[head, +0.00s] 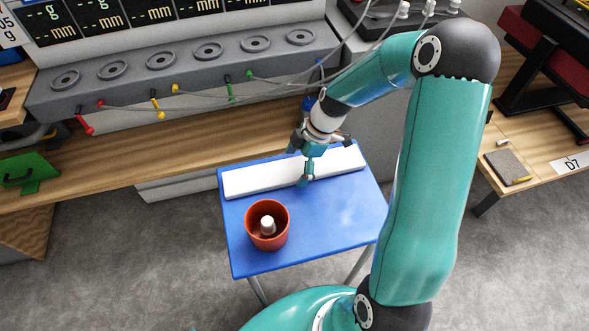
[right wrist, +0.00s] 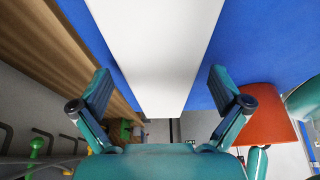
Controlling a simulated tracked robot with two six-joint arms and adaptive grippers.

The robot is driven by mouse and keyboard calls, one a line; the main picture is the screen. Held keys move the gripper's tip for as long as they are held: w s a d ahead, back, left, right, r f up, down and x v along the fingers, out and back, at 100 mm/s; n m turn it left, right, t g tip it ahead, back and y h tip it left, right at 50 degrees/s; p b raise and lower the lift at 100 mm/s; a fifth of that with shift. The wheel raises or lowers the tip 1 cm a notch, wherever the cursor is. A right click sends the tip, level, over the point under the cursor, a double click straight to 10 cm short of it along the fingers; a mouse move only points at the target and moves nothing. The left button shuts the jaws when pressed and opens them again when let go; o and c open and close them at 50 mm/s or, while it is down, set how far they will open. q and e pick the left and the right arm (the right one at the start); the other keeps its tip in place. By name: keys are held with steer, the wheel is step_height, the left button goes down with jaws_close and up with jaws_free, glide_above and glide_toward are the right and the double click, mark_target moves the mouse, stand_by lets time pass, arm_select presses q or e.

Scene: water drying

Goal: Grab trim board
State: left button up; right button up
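The trim board is a long white bar (head: 250,181) lying flat across the back of a small blue table (head: 335,215). My right gripper (head: 312,160) is over the right half of the board, pointing down. In the right wrist view the board (right wrist: 158,50) runs between the spread fingers of my gripper (right wrist: 158,85). A gap shows on each side, so the gripper looks open and empty. I cannot tell how far above the board the fingertips are. My left gripper is not in view.
An orange-red pot (head: 255,238) with a white object inside stands at the table's front left. Behind is a wooden bench (head: 190,150) with a grey gauge unit (head: 120,92) and hanging cables. Another wooden bench (head: 530,170) is at right. The table's front right is clear.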

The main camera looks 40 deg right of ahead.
steer(key=c, duration=1.2)
steer(key=shift+r, duration=0.1)
steer(key=shift+c, duration=0.2)
